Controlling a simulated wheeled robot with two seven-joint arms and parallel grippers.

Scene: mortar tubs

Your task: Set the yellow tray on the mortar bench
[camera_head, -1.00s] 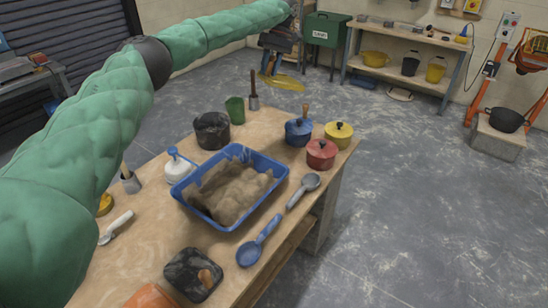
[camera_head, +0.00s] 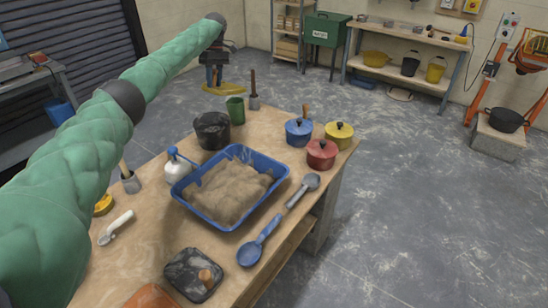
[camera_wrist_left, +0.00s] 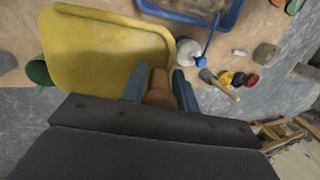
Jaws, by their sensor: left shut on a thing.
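The yellow tray (camera_wrist_left: 105,50) fills the upper left of the left wrist view, with a brown handle (camera_wrist_left: 158,90) between my blue fingers. My left gripper (camera_wrist_left: 160,92) is shut on this handle. In the head view my left gripper (camera_head: 214,74) is beyond the bench's far end, and the tray (camera_head: 218,89) shows as a thin yellow shape below it. The wooden bench (camera_head: 140,245) runs across the near left of the head view. I take it as the mortar bench, with a blue tub of mortar (camera_head: 262,207) on it. My right gripper is not in view.
Around the tub stand a black bucket (camera_head: 212,131), a green cup (camera_head: 235,110), a white bottle (camera_head: 177,168), lidded pots, and two scoops on the right side. A black square pan (camera_head: 193,276) lies near the front. Some bare wood shows at the left and front.

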